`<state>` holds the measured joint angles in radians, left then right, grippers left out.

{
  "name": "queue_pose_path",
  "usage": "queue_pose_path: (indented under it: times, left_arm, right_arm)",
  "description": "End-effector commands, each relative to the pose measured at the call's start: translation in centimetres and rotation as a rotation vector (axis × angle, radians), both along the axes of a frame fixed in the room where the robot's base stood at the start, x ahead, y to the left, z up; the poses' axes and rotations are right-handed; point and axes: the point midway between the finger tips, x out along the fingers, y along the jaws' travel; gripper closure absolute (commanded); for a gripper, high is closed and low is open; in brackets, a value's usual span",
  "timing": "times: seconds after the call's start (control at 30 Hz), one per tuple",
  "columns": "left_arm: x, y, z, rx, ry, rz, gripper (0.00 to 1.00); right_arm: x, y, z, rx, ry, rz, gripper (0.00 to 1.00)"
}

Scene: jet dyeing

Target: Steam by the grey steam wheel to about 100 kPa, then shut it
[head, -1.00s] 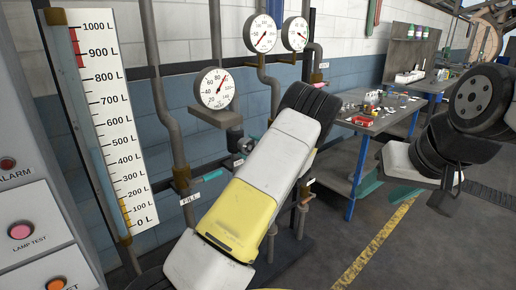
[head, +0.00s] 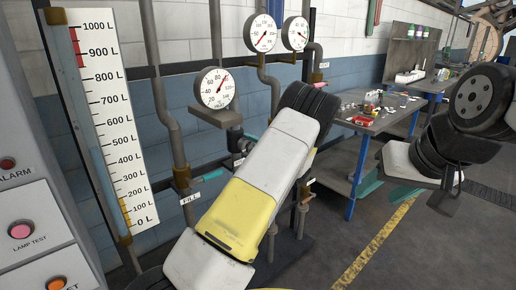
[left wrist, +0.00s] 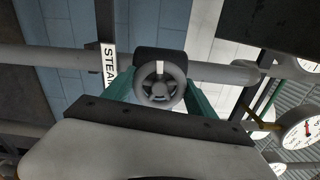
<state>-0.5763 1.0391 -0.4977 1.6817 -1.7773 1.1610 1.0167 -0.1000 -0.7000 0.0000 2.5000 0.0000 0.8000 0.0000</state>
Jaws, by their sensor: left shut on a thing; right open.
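The grey steam wheel (left wrist: 160,84) is in the middle of the left wrist view, beside a white label reading STEAM (left wrist: 109,64). My left gripper (left wrist: 158,92) is shut on it, with a green finger at each side of the rim. In the head view my left arm hides most of this grip. Two round dials hang on pipes at the top: a left dial (head: 260,33) with its red needle pointing lower left, and a right dial (head: 295,33) too small to read. My right gripper (head: 388,190) is open and empty at the right, well away from the wheel.
A lower dial (head: 215,87) marked up to 140 stands on a bracket, needle near 80. A litre scale (head: 115,120) and a button panel (head: 30,220) are at the left. A workbench (head: 375,122) with small items stands behind my right gripper. The floor at right is clear.

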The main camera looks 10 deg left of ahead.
Motion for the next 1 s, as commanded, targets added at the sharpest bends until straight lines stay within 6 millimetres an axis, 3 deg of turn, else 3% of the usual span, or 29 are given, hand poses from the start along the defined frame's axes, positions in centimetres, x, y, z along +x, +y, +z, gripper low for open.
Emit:
queue_pose_path:
  times: [0.43,0.47,0.57,0.87,1.0]
  left_arm:
    - [-0.03,-0.16,-0.22,-0.007,-0.002,-0.003,0.75]
    - [-0.03,-0.16,-0.22,-0.007,-0.002,-0.003,0.31]
    - [-0.03,-0.13,-0.18,-0.006,-0.003,-0.002,0.13]
    - [-0.04,-0.12,-0.08,-0.005,-0.005,-0.001,0.13]
    - [-0.71,-1.05,-0.05,-0.005,-0.005,-0.002,0.13]
  right_arm:
    - [0.0,0.0,0.0,0.0,0.0,0.0,0.48]
    - [0.0,0.0,0.0,0.0,0.0,0.0,0.48]
    - [0.0,0.0,0.0,0.0,0.0,0.0,0.48]
    - [0.0,0.0,0.0,0.0,0.0,0.0,0.48]
    - [0.0,0.0,0.0,0.0,0.0,0.0,0.48]
